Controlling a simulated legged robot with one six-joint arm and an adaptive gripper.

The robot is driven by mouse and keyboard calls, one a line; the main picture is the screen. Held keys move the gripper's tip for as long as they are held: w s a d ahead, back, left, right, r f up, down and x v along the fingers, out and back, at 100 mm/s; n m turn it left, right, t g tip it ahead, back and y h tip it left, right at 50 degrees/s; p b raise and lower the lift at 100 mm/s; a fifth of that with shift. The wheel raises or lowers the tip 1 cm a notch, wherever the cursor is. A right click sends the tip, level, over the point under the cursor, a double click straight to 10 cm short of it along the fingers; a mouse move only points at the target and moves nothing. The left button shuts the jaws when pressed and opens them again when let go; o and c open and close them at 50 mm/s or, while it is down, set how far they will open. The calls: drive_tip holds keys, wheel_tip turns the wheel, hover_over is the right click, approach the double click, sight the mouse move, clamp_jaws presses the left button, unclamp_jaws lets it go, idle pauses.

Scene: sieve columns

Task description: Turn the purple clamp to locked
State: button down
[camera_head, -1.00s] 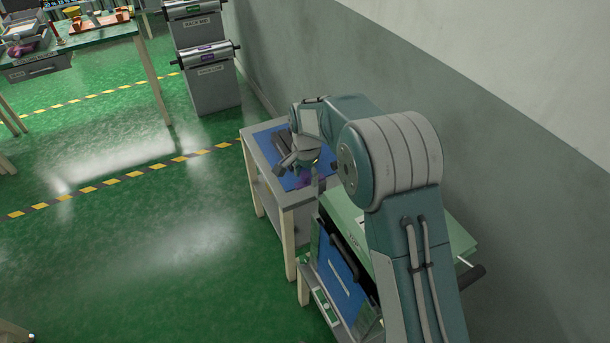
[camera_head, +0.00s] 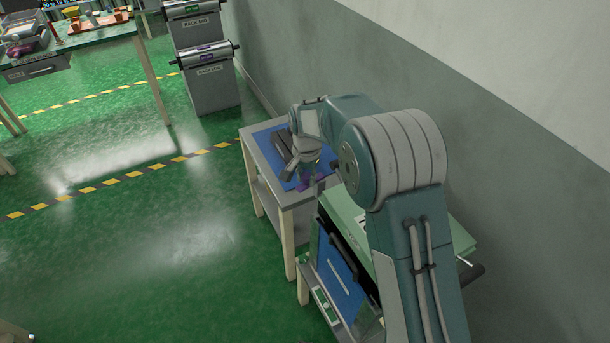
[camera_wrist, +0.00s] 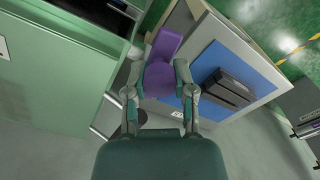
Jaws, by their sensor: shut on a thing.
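The purple clamp (camera_wrist: 161,68) shows between the two fingers of my gripper (camera_wrist: 161,92) in the wrist view, with its narrower end pointing up and to the right. My gripper is shut on it, one finger on each side. I cannot read any locked mark.
A small table with a blue mat (camera_head: 267,139) carries a dark block (camera_wrist: 229,88). A green machine (camera_wrist: 56,65) stands close beside the clamp. A grey wall (camera_head: 300,60) runs along the right. Open green floor lies to the left.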

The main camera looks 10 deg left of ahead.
sight(328, 190)
drive_tip(key=d+n, duration=0.1)
drive_tip(key=n, duration=0.3)
drive_tip(key=d+n, duration=0.2)
drive_tip(key=n, duration=0.2)
drive_tip(key=s+d+n, duration=0.1)
drive_tip(key=n, duration=0.2)
drive_tip(key=shift+s+d+f+n, duration=0.1)
drive_tip(key=shift+d+f+n, duration=0.05)
drive_tip(key=shift+d+n, duration=0.2)
drive_tip(key=shift+w+d+n, duration=0.2)
drive_tip(key=shift+d+n, duration=0.15)
drive_tip(key=shift+n, duration=0.65)
drive_tip(key=shift+w+d+n, duration=0.15)
drive_tip(key=shift+d+n, duration=0.15)
drive_tip(key=shift+n, duration=0.65)
drive_tip(key=shift+c, duration=2.2)
unclamp_jaws()
drive_tip(key=shift+w, duration=0.1)
